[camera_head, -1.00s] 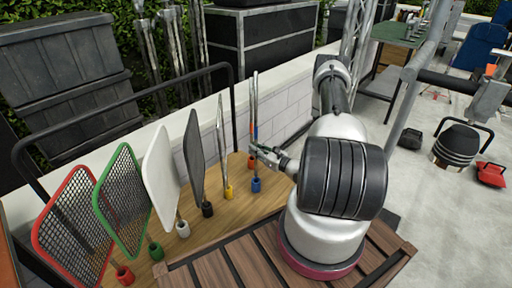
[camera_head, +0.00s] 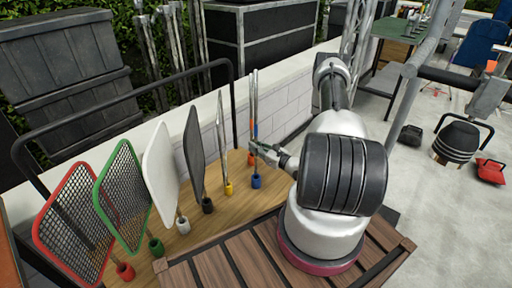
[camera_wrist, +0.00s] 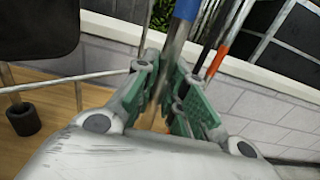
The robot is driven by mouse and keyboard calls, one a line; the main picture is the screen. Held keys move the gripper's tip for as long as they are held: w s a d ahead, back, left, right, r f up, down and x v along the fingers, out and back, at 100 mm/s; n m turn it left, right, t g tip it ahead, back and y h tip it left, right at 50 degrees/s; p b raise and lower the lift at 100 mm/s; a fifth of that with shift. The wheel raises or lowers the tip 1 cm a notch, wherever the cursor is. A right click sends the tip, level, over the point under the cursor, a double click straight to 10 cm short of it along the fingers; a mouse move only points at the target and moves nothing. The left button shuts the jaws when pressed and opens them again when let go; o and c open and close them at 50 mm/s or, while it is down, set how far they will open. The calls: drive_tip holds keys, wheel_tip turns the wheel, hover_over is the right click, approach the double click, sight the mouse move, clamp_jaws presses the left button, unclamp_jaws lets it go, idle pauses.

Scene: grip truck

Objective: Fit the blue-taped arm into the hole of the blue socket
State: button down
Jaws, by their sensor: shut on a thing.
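The blue-taped arm (camera_head: 254,104) is a thin grey upright pole with a blue band, at the right end of the rack. My gripper (camera_head: 260,150) is shut on this pole below the tape. The wrist view shows the blue tape (camera_wrist: 187,9) above the green-padded fingers of my gripper (camera_wrist: 174,88), with the grey shaft between them. The blue socket (camera_head: 256,182) stands on the wooden board directly below the pole. The pole's lower end meets or nearly meets the socket; I cannot tell whether it is inside the hole. The socket is hidden in the wrist view.
An orange-banded pole in an orange socket (camera_head: 251,159) stands close behind. Yellow (camera_head: 228,188), black (camera_head: 207,205), white (camera_head: 183,225), green (camera_head: 156,247) and red (camera_head: 125,271) sockets hold other pieces along the board. A white brick wall (camera_head: 290,105) runs behind.

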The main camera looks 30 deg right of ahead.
sight(256, 160)
drive_tip(key=shift+f, duration=3.9)
drive_tip(key=c, duration=1.4)
unclamp_jaws()
drive_tip(key=v, duration=1.2)
